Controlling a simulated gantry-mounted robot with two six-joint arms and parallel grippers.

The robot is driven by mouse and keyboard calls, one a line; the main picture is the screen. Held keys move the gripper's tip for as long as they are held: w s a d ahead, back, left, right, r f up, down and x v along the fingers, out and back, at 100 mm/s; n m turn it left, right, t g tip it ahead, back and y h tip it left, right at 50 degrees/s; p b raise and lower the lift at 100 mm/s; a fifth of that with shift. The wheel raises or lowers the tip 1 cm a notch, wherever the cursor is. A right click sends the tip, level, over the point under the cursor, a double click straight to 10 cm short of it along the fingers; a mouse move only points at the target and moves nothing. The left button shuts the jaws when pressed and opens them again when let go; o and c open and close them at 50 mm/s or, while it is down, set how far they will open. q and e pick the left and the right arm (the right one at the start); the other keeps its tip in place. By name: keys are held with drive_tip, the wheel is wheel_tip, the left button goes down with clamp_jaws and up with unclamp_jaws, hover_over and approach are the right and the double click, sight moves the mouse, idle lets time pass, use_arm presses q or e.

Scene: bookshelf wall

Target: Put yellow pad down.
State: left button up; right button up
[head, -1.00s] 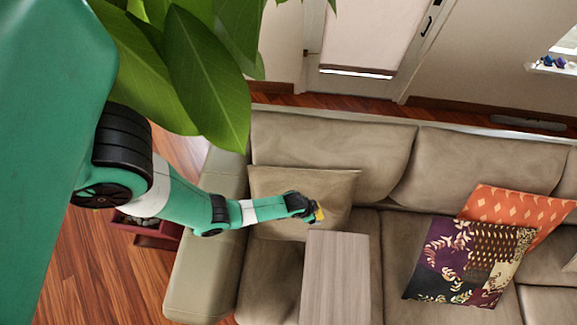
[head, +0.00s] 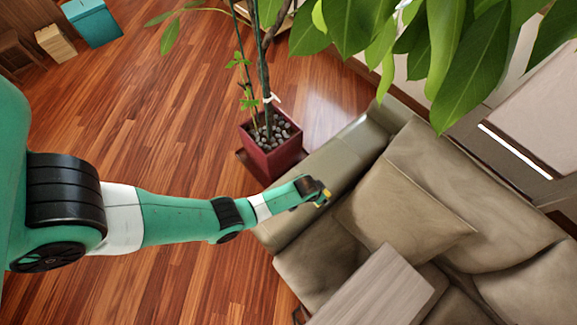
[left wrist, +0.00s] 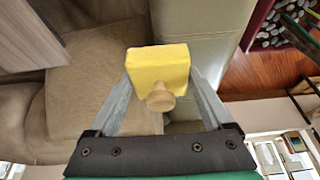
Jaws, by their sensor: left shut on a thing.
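The yellow pad (left wrist: 157,65) is a small yellow block with a round tan knob on its face. In the left wrist view my left gripper (left wrist: 160,88) is shut on it, one finger at each side. In the head view my left gripper (head: 322,193) is over the sofa's left end, near the armrest, and only a bit of the yellow pad (head: 327,194) shows at its tip. The pad appears held above the sofa; its exact height cannot be told. My right gripper is not in view.
The beige sofa (head: 320,262) with a loose cushion (head: 405,215) lies around and right of the gripper. A wooden table (head: 375,292) stands in front of it. A red planter (head: 272,150) with a tall leafy plant stands beyond the armrest. Open wooden floor lies left.

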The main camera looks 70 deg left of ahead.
use_arm(q)
drive_tip(key=shift+s+a+r, duration=0.1)
drive_tip(key=shift+s+a, duration=0.05)
drive_tip(key=shift+s+a+f, duration=0.2)
drive_tip(key=shift+f, duration=0.05)
drive_tip(key=s+a+f+b, duration=0.1)
drive_tip(key=s+f+b, duration=0.1)
drive_tip(key=s+f, duration=0.1)
drive_tip(key=s+a+f+b, duration=0.2)
drive_tip(key=s, duration=0.2)
drive_tip(key=s+a+f+b, duration=0.1)
drive_tip(key=s+f+b, duration=0.2)
drive_tip(key=s, duration=0.1)
drive_tip(key=shift+s+a+f, duration=0.1)
drive_tip(key=shift+a+f, duration=0.25)
drive_tip(key=shift+a, duration=0.05)
drive_tip(key=shift+s, duration=0.1)
drive_tip(key=f+b, duration=0.1)
drive_tip(key=f, duration=0.1)
drive_tip(key=f+b, duration=0.1)
drive_tip(key=shift+s+a+f, duration=0.15)
drive_tip(key=shift+s+f, duration=0.2)
drive_tip(key=shift+s, duration=0.05)
drive_tip(key=shift+f, duration=0.2)
drive_tip(key=shift+w+r, duration=0.1)
drive_tip(key=shift+r, duration=0.05)
